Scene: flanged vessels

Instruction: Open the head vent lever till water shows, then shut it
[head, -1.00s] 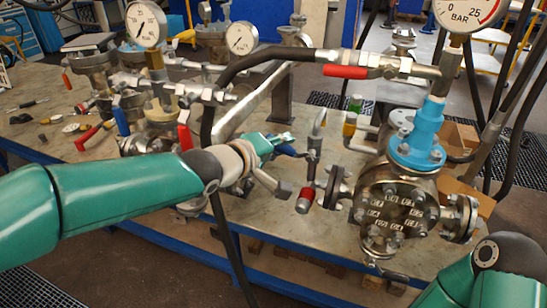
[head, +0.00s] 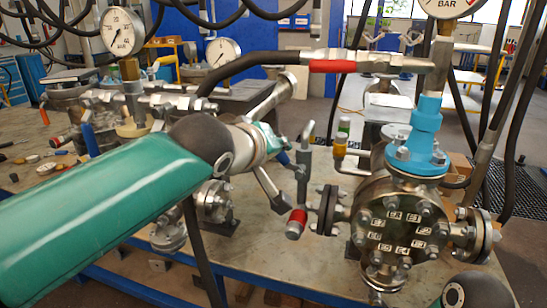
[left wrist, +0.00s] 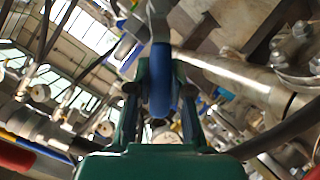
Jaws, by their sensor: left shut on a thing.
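My left gripper (head: 280,147) is at the small vent valve to the left of the right-hand flanged vessel (head: 372,195). In the left wrist view, its two green fingers (left wrist: 160,105) are shut on a blue-sleeved lever (left wrist: 160,88), with the lever's bare grey metal running up out of the grip. In the head view only a bit of blue shows at the fingertips, so the lever's angle is hard to tell. A grey bent vent pipe (head: 305,160) stands just right of the fingers. I see no water at it. My right gripper is out of view.
A red-capped fitting (head: 296,222) is below the vent. A pressure gauge (head: 446,5) tops the blue neck (head: 426,130). Another vessel with gauges stands behind my left arm.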

